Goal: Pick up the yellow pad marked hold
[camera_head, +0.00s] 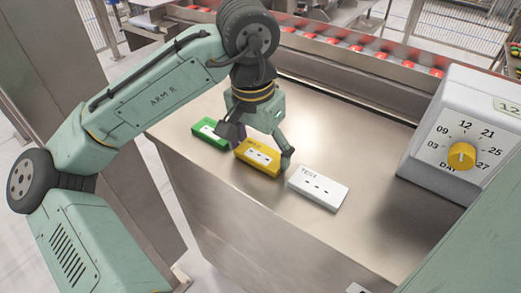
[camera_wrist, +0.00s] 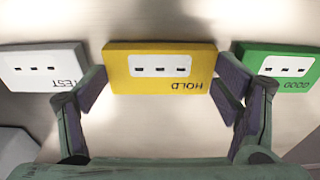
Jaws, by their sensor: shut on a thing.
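The yellow pad (camera_head: 258,157) lies between a green pad and a white pad on the metal counter. In the wrist view the yellow pad (camera_wrist: 160,84) shows the word HOLD upside down and a white plate with dark slots. My gripper (camera_head: 259,151) is over it, with one finger at each short end. In the wrist view my gripper (camera_wrist: 160,86) has its pads against both ends of the yellow pad, shut on it. Whether the pad touches the counter or is slightly raised, I cannot tell.
The green pad (camera_head: 209,131) marked GOOD and the white pad (camera_head: 318,187) marked TEST lie close on either side. A white box with a yellow dial (camera_head: 461,156) stands at the right of the counter (camera_head: 350,130). A conveyor with red items runs behind.

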